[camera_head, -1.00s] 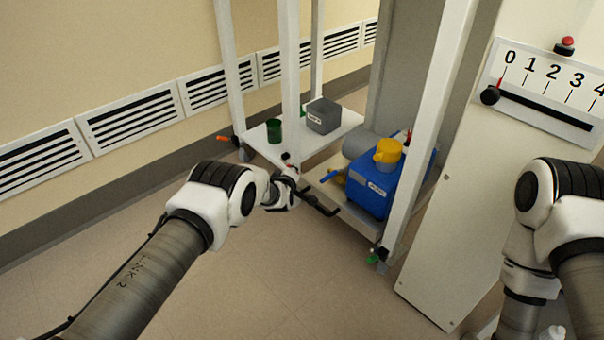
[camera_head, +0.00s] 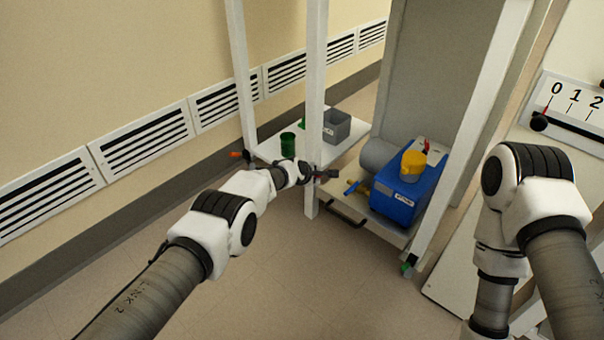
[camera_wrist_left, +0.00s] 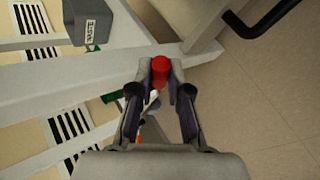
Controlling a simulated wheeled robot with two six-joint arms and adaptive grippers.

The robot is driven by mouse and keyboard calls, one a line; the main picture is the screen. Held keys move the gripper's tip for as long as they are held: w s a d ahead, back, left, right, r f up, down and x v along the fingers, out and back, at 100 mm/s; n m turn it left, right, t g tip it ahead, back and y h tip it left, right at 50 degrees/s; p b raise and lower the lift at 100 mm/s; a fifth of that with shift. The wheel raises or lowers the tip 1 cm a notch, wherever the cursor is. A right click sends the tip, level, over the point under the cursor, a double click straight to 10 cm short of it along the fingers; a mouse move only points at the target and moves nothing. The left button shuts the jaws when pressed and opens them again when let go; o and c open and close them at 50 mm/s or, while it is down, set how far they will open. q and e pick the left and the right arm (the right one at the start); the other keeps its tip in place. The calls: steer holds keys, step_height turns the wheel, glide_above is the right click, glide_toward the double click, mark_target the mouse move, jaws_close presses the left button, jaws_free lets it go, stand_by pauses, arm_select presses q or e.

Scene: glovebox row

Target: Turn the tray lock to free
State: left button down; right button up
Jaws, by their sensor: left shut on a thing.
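A red knob (camera_wrist_left: 160,72), which I take to be the tray lock's handle, sits between the fingertips of my left gripper (camera_wrist_left: 160,82) in the left wrist view. The fingers are shut on it. In the head view my left gripper (camera_head: 322,175) is at the white front post (camera_head: 315,100) of the rack, and the knob is mostly hidden there. The lower tray (camera_head: 368,222) has a black bar handle (camera_head: 346,217) at its front. The lock's marks and its angle cannot be read. My right arm shows at the right, but its gripper is out of view.
A blue container (camera_head: 405,193) with a yellow cap (camera_head: 413,165) stands on the lower tray. A green cup (camera_head: 288,146) and a grey box (camera_head: 337,126) stand on the shelf behind. A numbered scale panel (camera_head: 575,112) is at the right. The floor in front is clear.

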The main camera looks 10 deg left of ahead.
arm_select(q)
steer(key=shift+w+a+r+n+g+h+b, duration=0.35)
steer(key=shift+a+r+n+g+h+b, duration=0.5)
steer(key=shift+b, duration=1.3)
steer(key=shift+d+f, duration=0.2)
steer(key=c, duration=1.1)
jaws_free()
steer(key=shift+r, duration=0.15)
steer(key=v, duration=1.2)
steer(key=shift+a+f, duration=0.15)
steer(key=shift+f, duration=0.15)
